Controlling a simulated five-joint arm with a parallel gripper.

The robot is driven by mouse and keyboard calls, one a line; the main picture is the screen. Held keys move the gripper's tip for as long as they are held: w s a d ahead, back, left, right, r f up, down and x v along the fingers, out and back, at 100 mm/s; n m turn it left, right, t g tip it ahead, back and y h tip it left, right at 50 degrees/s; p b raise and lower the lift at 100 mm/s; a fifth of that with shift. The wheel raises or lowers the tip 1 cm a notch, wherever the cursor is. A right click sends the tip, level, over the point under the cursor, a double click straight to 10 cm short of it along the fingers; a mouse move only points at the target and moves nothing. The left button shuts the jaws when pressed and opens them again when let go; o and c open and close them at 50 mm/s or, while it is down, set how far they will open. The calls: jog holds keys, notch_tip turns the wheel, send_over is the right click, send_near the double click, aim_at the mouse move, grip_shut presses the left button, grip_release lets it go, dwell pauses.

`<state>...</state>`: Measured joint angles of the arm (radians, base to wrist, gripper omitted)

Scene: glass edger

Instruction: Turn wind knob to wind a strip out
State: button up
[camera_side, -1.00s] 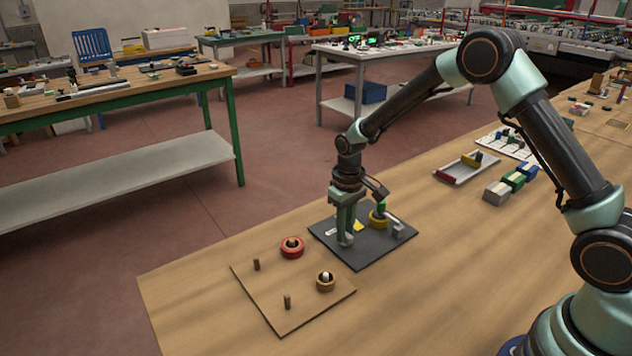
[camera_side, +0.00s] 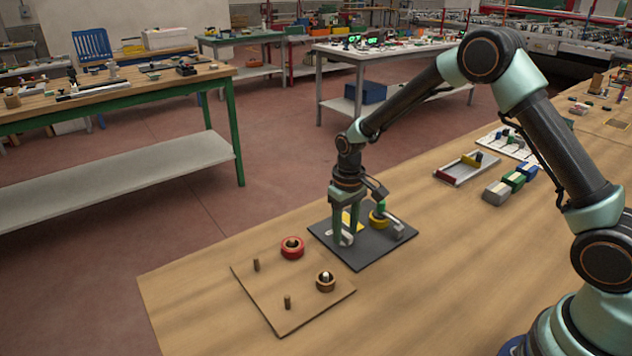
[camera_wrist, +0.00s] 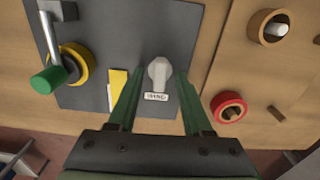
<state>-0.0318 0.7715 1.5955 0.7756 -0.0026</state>
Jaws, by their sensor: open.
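The wind knob (camera_wrist: 158,72) is a light grey pointer knob on a dark panel (camera_wrist: 150,30), with a small white label (camera_wrist: 156,97) at its near side in the wrist view. Its pointed end faces the label. My gripper (camera_wrist: 160,78) is open, with one green finger on each side of the knob; small gaps show between knob and fingers. In the side view my gripper (camera_side: 347,239) is low over the dark panel, partly hiding the knob. A yellow strip (camera_wrist: 117,84) shows on the panel left of the knob, beside a white piece.
A yellow ring with a grey crank and green handle (camera_wrist: 47,80) sits on the same panel. A wooden board beside it holds a red ring (camera_side: 292,247), a brown ring (camera_side: 326,282) and two pegs. A tray (camera_side: 466,169) and colored blocks stand farther right. The table front is clear.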

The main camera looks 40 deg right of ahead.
aim_at(345, 232)
notch_tip(345, 232, up, 12)
dwell(0.5)
jog(key=s+r+t, duration=0.3)
jog(key=s+r, duration=0.5)
jog(key=r, duration=0.1)
jog(key=s+d+r+t, duration=0.1)
jog(key=s+r+t, duration=0.1)
jog(key=s, duration=0.8)
jog(key=shift+d+t, duration=0.25)
jog(key=shift+t, duration=0.05)
dwell(0.8)
